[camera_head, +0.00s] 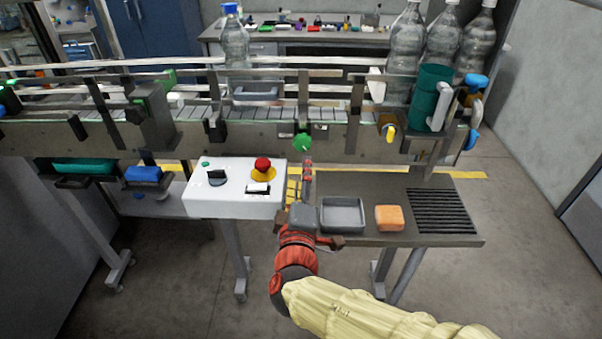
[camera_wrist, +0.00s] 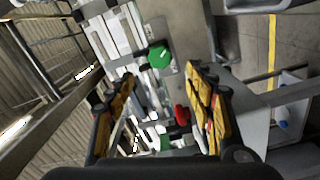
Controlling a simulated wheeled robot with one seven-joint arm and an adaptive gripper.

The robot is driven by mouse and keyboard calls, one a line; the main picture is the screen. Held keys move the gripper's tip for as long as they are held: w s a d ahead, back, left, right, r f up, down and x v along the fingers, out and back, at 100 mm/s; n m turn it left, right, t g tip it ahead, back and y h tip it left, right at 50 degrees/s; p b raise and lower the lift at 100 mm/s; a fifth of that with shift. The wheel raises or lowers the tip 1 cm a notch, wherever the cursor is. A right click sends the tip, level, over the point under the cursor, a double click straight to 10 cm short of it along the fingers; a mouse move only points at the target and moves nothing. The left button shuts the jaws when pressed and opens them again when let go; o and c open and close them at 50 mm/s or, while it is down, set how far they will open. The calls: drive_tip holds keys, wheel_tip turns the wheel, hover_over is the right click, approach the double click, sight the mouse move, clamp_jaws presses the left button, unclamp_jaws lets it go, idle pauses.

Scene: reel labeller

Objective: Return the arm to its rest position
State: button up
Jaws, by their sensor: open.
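My gripper (camera_head: 304,222) is at the front edge of the grey side table (camera_head: 375,188), just left of the shallow grey tray. It is partly hidden by its own wrist. In the wrist view my gripper (camera_wrist: 158,80) is open, its two yellow-padded fingers well apart with nothing seen held between them. My arm, in a pale yellow sleeve with a red wrist, reaches in from the lower right of the head view. A green knob (camera_head: 303,142) on the conveyor front lies beyond the gripper; the knob also shows in the wrist view (camera_wrist: 160,56).
The white control box (camera_head: 228,201) with a red button (camera_head: 262,164) stands close left. The grey tray (camera_head: 342,230), orange block (camera_head: 389,217) and black grate (camera_head: 445,211) are right. The conveyor (camera_head: 260,138) spans behind, with bottles (camera_head: 405,42). Floor in front is clear.

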drive_tip(key=s+d+r+m+g+h+p, duration=0.15)
drive_tip(key=s+d+m+g+h, duration=0.3)
drive_tip(key=d, duration=0.75)
drive_tip(key=s+d+m+g+h+p, duration=0.25)
drive_tip(key=s+d+m+g, duration=0.2)
drive_tip(key=d, duration=0.75)
drive_tip(key=s+d+f+m+g+y+p, duration=0.1)
drive_tip(key=s+d+m+g+y, duration=0.15)
drive_tip(key=s, duration=0.65)
drive_tip(key=s+a+r+m+y+p, duration=0.2)
drive_tip(key=s+a+m+y, duration=0.1)
drive_tip(key=s+a+y, duration=0.2)
drive_tip(key=shift+s+a+r+g, duration=0.25)
drive_tip(key=shift+s+a+g, duration=0.2)
drive_tip(key=shift+a, duration=0.65)
